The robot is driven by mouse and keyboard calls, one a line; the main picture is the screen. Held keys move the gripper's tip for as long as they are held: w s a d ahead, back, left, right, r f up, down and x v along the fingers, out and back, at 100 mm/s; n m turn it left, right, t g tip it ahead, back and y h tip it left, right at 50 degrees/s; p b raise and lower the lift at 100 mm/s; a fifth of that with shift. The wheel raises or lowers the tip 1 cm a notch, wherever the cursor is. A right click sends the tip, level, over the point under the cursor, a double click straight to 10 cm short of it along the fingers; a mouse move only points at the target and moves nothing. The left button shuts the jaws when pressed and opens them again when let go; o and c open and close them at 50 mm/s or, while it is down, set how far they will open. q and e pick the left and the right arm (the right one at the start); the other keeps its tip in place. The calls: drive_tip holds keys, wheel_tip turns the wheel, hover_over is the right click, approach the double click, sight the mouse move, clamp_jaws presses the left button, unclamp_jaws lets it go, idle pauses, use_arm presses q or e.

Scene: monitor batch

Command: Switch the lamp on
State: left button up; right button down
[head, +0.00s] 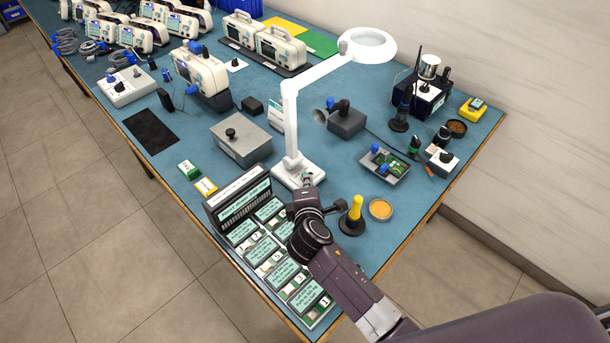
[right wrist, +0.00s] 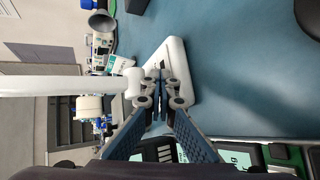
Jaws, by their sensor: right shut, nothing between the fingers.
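The white magnifier lamp (head: 291,120) stands upright near the right front of the blue bench, its ring head (head: 367,45) held out to the upper right. I cannot tell whether it is lit. Its base (head: 283,178) also shows in the right wrist view (right wrist: 180,60). My right gripper (head: 306,181) reaches in from the lower right. Its fingers (right wrist: 160,78) are shut and empty, with the tips at the lamp base. I cannot tell whether they touch it. The fingers hide part of the base, and no switch shows clearly. My left gripper is not in view.
A labelled rack of cards (head: 240,205) lies in front of the lamp. A yellow-handled tool (head: 355,208) and an orange dish (head: 380,208) stand right of my wrist. A grey box (head: 240,140) is left of the lamp, and a small tray (head: 385,163) is to its right.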

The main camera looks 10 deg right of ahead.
drive_tip(key=shift+w+d+f+p, duration=0.15)
drive_tip(key=shift+w+d+p, duration=0.2)
drive_tip(key=shift+d, duration=0.15)
idle(0.8)
drive_tip(key=shift+a, duration=0.25)
drive_tip(key=shift+s+d, duration=0.1)
drive_tip(key=shift+s+d+r+p, duration=0.2)
drive_tip(key=shift+s+d+p, duration=0.15)
drive_tip(key=shift+s+p, duration=0.25)
drive_tip(key=shift+s+d+r+p, duration=0.2)
drive_tip(key=shift+s+d+p, duration=0.5)
drive_tip(key=shift+s, duration=0.25)
drive_tip(key=shift+s+d+r+p, duration=0.2)
drive_tip(key=shift+s+d+p, duration=0.45)
drive_tip(key=shift+s, duration=0.25)
drive_tip(key=shift+a+f, duration=0.1)
drive_tip(key=shift+f, duration=0.05)
